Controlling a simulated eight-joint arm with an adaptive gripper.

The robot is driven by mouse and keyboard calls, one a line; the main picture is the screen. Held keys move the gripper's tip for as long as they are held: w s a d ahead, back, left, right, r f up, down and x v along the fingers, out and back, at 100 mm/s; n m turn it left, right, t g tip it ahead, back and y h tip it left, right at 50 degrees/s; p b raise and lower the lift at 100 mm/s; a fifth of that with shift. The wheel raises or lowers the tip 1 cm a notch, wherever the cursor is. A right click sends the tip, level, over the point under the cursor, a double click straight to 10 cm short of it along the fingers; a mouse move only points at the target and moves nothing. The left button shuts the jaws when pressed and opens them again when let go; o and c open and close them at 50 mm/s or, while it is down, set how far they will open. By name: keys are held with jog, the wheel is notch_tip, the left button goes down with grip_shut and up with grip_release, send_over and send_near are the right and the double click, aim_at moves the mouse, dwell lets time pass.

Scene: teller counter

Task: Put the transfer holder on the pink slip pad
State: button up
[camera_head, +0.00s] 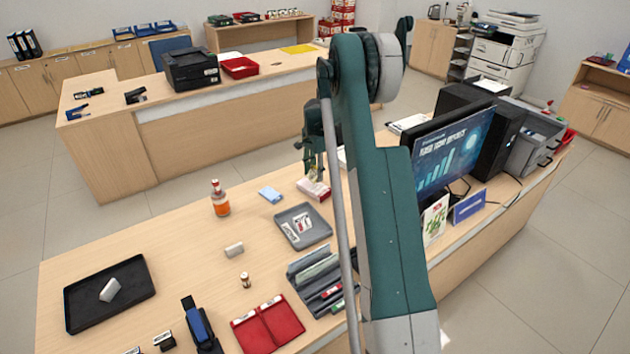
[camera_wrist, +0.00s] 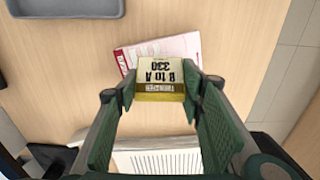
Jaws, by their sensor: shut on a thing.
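The transfer holder (camera_wrist: 161,78) is a small gold and white block with printed text, "B to A 330" among it, upside down in the wrist view. My gripper (camera_wrist: 160,90) is shut on it, with a green finger on each side. The pink slip pad (camera_wrist: 182,46) lies flat on the counter beyond and below the holder, which hides part of it. In the head view the pad (camera_head: 313,189) is just below my gripper (camera_head: 314,172). The holder is hard to make out there. The gap between holder and pad is hard to judge.
An orange bottle (camera_head: 220,200) stands further left. A monitor (camera_head: 450,155) stands to the right. A white lined object (camera_wrist: 155,162) lies near my gripper.

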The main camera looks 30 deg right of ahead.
aim_at(315, 179)
dwell(0.3)
jog(key=shift+f, duration=1.9)
jog(key=shift+f+b, duration=0.2)
jog(key=shift+b, duration=0.2)
jog(key=o, duration=0.9)
jog(key=shift+r, duration=0.2)
notch_tip(315, 179, up, 12)
jog(key=shift+r+p, duration=0.1)
jog(key=shift+p, duration=0.65)
